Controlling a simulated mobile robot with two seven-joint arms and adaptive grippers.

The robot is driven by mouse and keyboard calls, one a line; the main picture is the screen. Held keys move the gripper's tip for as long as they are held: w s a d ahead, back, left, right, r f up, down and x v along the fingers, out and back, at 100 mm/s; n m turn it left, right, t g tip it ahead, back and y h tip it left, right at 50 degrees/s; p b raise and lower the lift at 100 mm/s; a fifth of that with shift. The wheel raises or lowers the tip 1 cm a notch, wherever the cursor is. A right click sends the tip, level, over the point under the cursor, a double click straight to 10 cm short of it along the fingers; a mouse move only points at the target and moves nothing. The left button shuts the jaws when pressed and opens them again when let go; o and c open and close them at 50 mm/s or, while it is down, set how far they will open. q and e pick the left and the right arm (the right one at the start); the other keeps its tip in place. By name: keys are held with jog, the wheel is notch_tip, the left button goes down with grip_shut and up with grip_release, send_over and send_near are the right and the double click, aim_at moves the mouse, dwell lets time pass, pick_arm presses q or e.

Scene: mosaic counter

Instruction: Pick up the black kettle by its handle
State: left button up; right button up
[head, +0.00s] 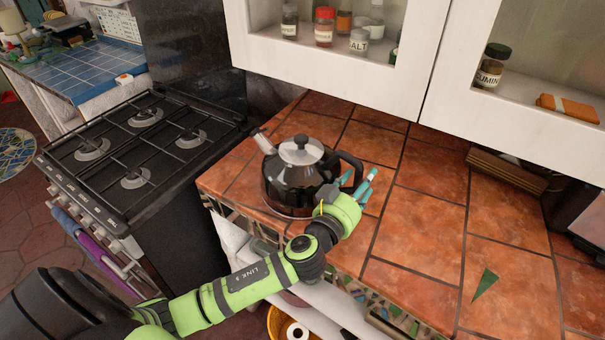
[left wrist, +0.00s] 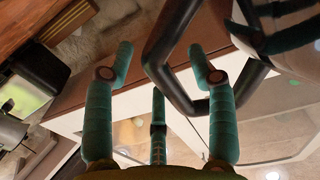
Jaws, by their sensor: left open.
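The black kettle (head: 290,180) stands upright on the tiled counter, with a grey upper body, a lid knob and a spout to the left. Its black handle (head: 352,162) loops out on the right side. My left gripper (head: 362,182) is open at the handle, right of the kettle body. In the left wrist view, the handle (left wrist: 158,62) shows in the space between the open teal fingers (left wrist: 160,75), and the kettle's shiny body (left wrist: 285,40) fills the upper right. I cannot tell whether any finger touches the handle. My right gripper is not in view.
A black gas stove (head: 140,140) stands left of the counter. White wall cabinets (head: 400,60) with jars hang above the counter's back. The terracotta counter (head: 430,220) right of the gripper is mostly clear, with a small green triangle (head: 485,283) on it.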

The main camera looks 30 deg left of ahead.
pick_arm(q)
grip_shut()
jog(key=shift+w+a+r, duration=0.1)
jog(key=shift+r, duration=0.1)
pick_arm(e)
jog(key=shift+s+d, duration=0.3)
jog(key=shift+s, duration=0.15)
pick_arm(q)
jog(key=shift+r, duration=0.1)
